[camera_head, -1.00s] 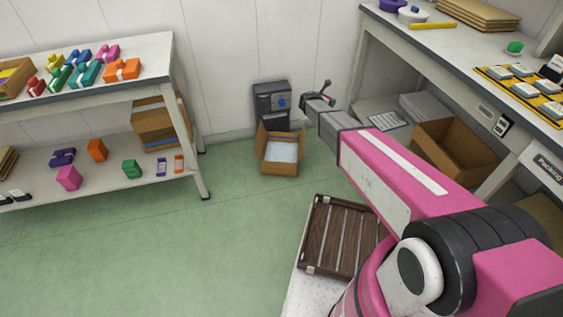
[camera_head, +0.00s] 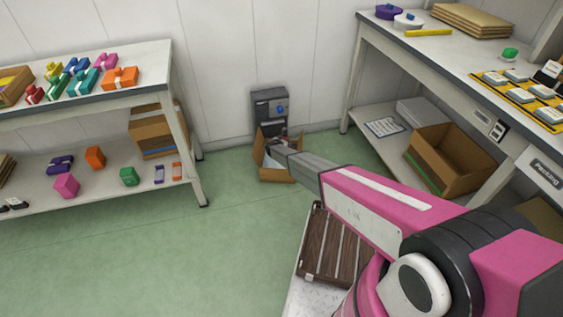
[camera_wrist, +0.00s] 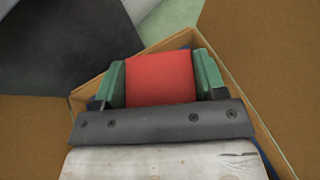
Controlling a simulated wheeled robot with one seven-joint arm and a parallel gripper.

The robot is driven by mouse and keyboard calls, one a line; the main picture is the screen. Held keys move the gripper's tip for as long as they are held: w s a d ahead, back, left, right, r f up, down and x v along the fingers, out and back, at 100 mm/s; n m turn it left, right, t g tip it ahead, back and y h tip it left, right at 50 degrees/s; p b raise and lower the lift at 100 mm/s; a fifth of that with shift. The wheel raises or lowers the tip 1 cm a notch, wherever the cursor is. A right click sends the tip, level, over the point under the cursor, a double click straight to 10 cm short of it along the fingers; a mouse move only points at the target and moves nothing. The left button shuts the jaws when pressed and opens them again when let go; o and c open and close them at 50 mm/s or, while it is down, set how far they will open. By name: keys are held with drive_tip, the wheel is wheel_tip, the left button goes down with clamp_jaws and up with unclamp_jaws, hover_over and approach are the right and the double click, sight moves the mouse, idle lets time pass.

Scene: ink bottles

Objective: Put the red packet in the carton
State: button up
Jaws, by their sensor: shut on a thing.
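The red packet (camera_wrist: 160,78) sits between the green-padded fingers of my gripper (camera_wrist: 163,72) in the wrist view. My gripper is shut on it. The packet lies over the opening of the brown carton (camera_wrist: 265,60), whose flaps and rim surround it in that view. In the head view the open carton (camera_head: 277,175) stands on the floor by the back wall. My gripper (camera_head: 270,138) reaches into or just over its opening. The packet cannot be made out there, and how deep it is I cannot tell.
A dark grey box (camera_head: 270,106) stands right behind the carton. A white shelf table (camera_head: 140,62) with coloured packets is at the left. A workbench (camera_head: 440,75) with another open carton (camera_head: 445,165) below is at the right. Green floor (camera_head: 150,260) is free in front.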

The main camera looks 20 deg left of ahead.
wheel_tip(320, 180, down, 9)
drive_tip(key=shift+f, duration=0.1)
idle(0.4)
drive_tip(key=shift+f, duration=0.1)
drive_tip(key=o, duration=0.9)
drive_tip(key=shift+o, duration=0.2)
drive_tip(key=shift+s+r, duration=0.3)
drive_tip(key=v, duration=0.6)
drive_tip(key=shift+s+r, duration=0.2)
drive_tip(key=shift+s, duration=0.15)
drive_tip(key=shift+a, duration=0.1)
